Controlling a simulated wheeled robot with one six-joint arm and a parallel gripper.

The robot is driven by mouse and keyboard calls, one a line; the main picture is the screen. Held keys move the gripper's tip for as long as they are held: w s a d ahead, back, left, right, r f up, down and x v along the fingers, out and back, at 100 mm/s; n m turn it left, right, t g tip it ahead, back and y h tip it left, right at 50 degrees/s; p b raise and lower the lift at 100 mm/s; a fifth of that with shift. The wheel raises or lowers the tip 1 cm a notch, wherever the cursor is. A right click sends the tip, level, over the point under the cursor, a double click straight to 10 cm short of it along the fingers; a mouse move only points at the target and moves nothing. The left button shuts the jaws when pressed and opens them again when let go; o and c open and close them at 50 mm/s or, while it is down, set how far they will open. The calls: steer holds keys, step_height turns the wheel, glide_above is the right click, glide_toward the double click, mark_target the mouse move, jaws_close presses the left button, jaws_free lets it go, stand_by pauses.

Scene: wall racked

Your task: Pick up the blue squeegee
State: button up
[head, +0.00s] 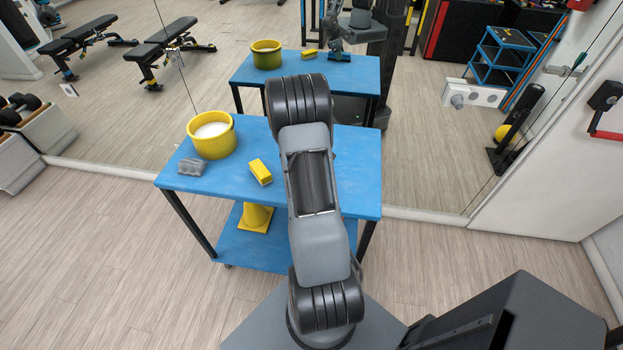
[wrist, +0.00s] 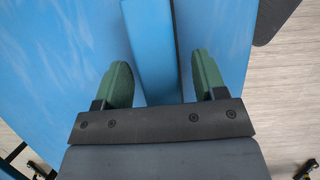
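In the wrist view, the blue squeegee (wrist: 150,50) shows as a blue bar on the blue table top, running up out of the frame. My gripper (wrist: 161,62) has its two green fingers apart, one on each side of the bar. A gap shows between the bar and each finger, so nothing is held. In the head view, my arm hides the squeegee and the gripper. The mirror behind shows a small dark and blue shape (head: 339,56) on the reflected table, near the reflected arm.
The blue table (head: 355,180) also carries a yellow tub (head: 213,145) with white contents, a grey packet (head: 192,167) and a yellow block (head: 261,171). A mirror wall (head: 420,130) is close behind the table.

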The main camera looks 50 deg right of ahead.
steer(key=c, duration=1)
steer(key=shift+r, duration=0.6)
steer(key=a+r+b, duration=0.1)
steer(key=a+r, duration=0.3)
steer(key=a+r+b, duration=0.1)
steer(key=a+r, duration=0.3)
steer(key=a, duration=0.1)
steer(key=a+r+b, duration=0.1)
steer(key=a+r, duration=0.3)
steer(key=a, duration=0.1)
steer(key=shift+w, duration=0.3)
steer(key=o, duration=0.5)
steer(key=shift+c, duration=1.6)
